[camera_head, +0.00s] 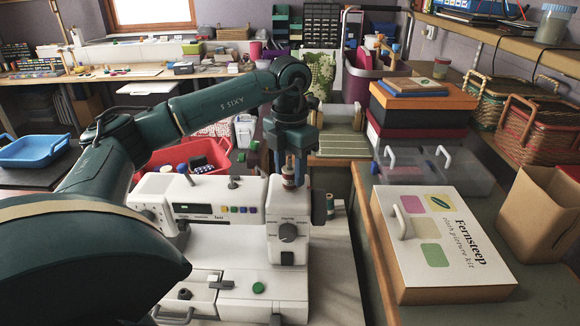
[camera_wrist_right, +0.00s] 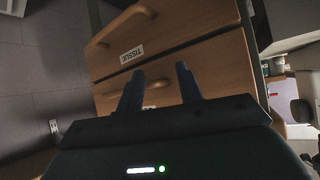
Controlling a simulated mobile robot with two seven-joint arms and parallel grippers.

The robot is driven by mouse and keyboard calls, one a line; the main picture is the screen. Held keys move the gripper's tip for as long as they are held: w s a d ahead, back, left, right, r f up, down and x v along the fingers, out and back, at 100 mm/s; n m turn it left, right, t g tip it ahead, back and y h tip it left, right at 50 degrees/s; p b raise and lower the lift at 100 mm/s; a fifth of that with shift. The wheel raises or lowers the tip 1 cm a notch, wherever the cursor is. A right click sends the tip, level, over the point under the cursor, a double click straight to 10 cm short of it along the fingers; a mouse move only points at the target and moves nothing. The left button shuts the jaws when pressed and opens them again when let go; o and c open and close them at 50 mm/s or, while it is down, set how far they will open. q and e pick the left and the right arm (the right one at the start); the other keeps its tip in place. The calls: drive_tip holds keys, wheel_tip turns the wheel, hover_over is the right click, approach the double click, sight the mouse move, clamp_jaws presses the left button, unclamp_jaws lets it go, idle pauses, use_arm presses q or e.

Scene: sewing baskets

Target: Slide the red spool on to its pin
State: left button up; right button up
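The sewing machine (camera_head: 215,213) stands on the table in the middle of the head view. My left gripper (camera_head: 291,172) points down over the right end of its top. It appears shut on a small spool (camera_head: 289,182) with pale ends and a dark reddish-brown middle; the fingers partly hide it. A short upright pin (camera_head: 233,175) on a grey base rises from the machine's top, left of the held spool and apart from it. My right gripper (camera_wrist_right: 157,75) shows only in the right wrist view, open and empty, before wooden drawers.
A white picture-kit box (camera_head: 440,240) lies on the right-hand table. The drawers (camera_wrist_right: 215,70) carry a TISSUE label.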

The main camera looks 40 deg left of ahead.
use_arm(q)
drive_tip(key=shift+o, duration=1.2)
drive_tip(key=shift+f, duration=0.2)
use_arm(e)
wheel_tip(320, 180, down, 2)
drive_tip(key=shift+a+f, duration=0.1)
use_arm(q)
wheel_tip(320, 180, up, 14)
drive_tip(key=p, duration=0.3)
drive_tip(key=shift+f, duration=0.2)
use_arm(e)
wheel_tip(320, 180, up, 4)
drive_tip(key=shift+w+a+r, duration=0.1)
drive_tip(key=shift+a+r, duration=0.05)
drive_tip(key=shift+r, duration=0.1)
